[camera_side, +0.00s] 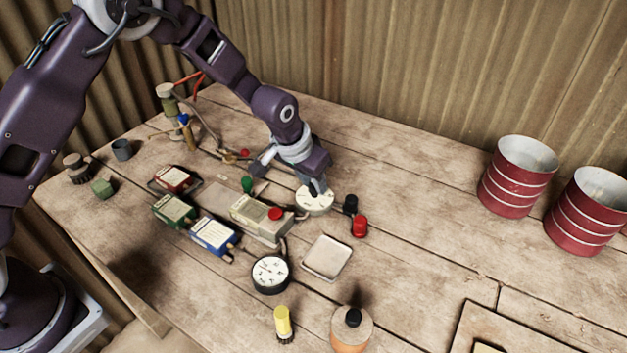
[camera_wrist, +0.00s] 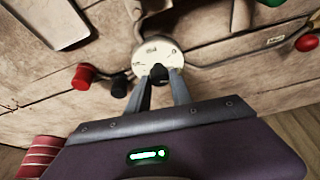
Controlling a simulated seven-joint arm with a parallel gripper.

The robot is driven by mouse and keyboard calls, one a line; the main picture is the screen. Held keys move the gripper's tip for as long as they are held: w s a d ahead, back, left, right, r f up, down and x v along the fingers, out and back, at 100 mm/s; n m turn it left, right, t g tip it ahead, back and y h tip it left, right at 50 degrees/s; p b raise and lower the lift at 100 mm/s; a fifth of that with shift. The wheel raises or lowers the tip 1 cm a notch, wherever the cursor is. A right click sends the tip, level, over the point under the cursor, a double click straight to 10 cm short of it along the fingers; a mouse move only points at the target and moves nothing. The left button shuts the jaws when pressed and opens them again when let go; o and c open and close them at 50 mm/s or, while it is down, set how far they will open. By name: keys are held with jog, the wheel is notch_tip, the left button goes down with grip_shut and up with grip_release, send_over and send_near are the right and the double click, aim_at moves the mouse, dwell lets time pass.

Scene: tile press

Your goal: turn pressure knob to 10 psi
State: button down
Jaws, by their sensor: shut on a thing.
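The pressure knob is a black grip on a round white dial (camera_side: 314,200), right of the control box on the table. In the wrist view the dial (camera_wrist: 152,50) lies straight ahead with the black knob (camera_wrist: 158,72) at its near edge. My gripper (camera_side: 317,186) points down over the dial and is shut on the knob; its two fingers (camera_wrist: 160,80) sit either side of it. The dial's markings are too small to read. A round gauge (camera_side: 270,272) with a white face and black rim lies in front; its reading is not legible.
A control box (camera_side: 262,218) with a red button (camera_side: 275,213) is close to the left. Black (camera_side: 350,204) and red (camera_side: 360,226) knobs stand close to the right. A shallow tray (camera_side: 327,257) lies in front. Red cans (camera_side: 519,175) stand far right, with clear table between.

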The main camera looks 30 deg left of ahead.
jog(key=shift+m+h, duration=0.4)
jog(key=shift+m, duration=0.4)
jog(key=c, duration=1.1)
grip_release()
jog(key=shift+c, duration=0.2)
jog(key=v, duration=0.7)
